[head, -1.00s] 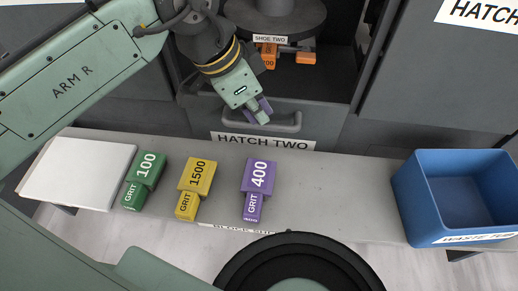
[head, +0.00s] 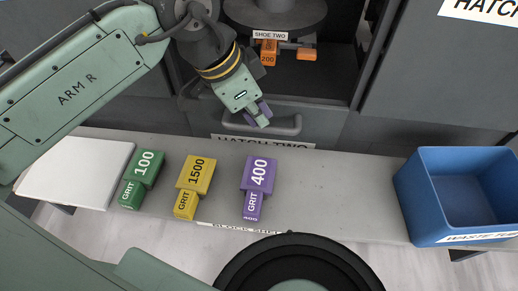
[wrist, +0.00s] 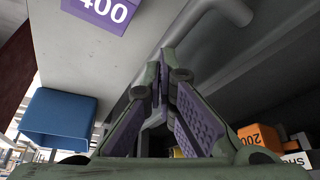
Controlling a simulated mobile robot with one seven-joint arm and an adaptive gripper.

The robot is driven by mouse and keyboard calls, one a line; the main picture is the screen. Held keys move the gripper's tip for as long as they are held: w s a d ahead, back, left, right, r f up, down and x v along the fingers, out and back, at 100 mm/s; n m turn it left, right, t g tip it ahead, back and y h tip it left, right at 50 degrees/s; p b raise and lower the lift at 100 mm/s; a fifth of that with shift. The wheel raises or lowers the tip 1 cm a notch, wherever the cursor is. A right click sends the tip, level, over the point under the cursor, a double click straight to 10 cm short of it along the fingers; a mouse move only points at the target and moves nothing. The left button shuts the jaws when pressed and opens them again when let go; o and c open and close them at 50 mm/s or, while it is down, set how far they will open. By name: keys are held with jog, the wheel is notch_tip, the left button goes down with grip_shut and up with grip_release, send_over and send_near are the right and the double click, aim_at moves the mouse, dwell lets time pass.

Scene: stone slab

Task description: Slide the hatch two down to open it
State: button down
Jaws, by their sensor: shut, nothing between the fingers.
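Hatch two (head: 325,122) is a dark grey panel with a bar handle (head: 290,126) and a white "HATCH TWO" label (head: 285,144). It stands low, with a wide opening above it; the label's lower edge is hidden behind the shelf. My gripper (head: 264,113) is shut and empty, with its fingertips at the left part of the handle. I cannot tell whether they touch it. In the wrist view my gripper (wrist: 165,65) has its purple pads close together at the tips, and the handle (wrist: 235,10) runs past at the upper right.
Through the opening I see the round shoe two (head: 275,14) and an orange block (head: 268,52). The shelf (head: 340,190) in front holds a white pad (head: 75,172), green (head: 143,178), yellow (head: 195,178) and purple (head: 258,178) blocks, and a blue tub (head: 425,205).

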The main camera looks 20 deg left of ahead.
jog(key=shift+f, duration=0.55)
jog(key=s+r+p, duration=0.3)
jog(key=r+p, duration=0.2)
jog(key=shift+d+r, duration=0.2)
jog(key=shift+d, duration=0.2)
jog(key=v, duration=1.2)
